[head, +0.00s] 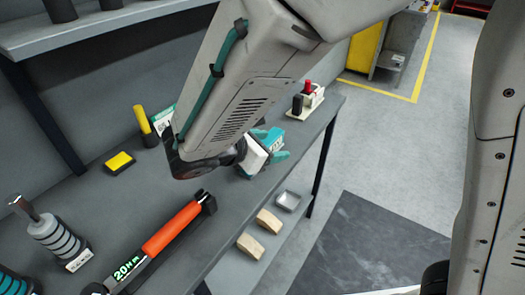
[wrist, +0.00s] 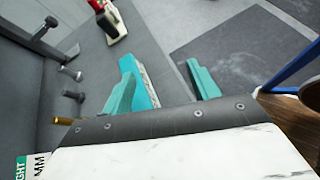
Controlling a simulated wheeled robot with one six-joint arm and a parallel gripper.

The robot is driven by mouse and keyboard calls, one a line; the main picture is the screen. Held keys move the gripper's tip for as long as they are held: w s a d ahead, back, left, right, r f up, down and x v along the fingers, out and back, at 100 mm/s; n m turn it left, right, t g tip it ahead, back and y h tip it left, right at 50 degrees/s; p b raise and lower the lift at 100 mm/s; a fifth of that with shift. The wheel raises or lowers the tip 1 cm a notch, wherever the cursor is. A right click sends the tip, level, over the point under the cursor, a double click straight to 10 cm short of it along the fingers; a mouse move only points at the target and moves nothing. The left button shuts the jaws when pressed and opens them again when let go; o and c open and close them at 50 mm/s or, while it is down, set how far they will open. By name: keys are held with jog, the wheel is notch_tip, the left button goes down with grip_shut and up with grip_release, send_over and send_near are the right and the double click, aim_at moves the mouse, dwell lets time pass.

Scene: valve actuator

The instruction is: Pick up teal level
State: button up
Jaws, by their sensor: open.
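The teal level (head: 275,141) is a small bright teal block with a pale face, near the right edge of the grey bench in the head view. My gripper (head: 270,147) is over it and partly hides it. In the wrist view the level (wrist: 140,80) shows between the two teal fingers of my gripper (wrist: 162,75), close beside the left finger. A gap separates the level from the right finger. The jaws are open and hold nothing. The level's lower part is hidden, and I cannot tell whether the left finger touches it.
A red-and-black item on a pale base (head: 306,100) stands at the bench's far right corner. An orange torque wrench (head: 170,228) and yellow block (head: 119,162) lie left of my gripper. Several bolts (wrist: 73,96) show at left.

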jog(key=a+f+n+t, duration=0.1)
jog(key=a, duration=0.1)
jog(key=a+f+n, duration=0.1)
jog(key=a, duration=0.1)
jog(key=a+f+n+t+y, duration=0.1)
jog(key=a+n, duration=0.1)
jog(key=a, duration=0.1)
jog(key=shift+s+f+t, duration=0.1)
jog(key=shift+f+t, duration=0.1)
jog(key=shift+t, duration=0.1)
jog(key=shift+w+f, duration=0.2)
jog(key=x, duration=0.7)
jog(key=shift+d, duration=0.1)
jog(key=shift+c, duration=0.3)
jog(key=shift+r, duration=0.1)
jog(key=c, duration=1.2)
jog(key=shift+c, duration=0.2)
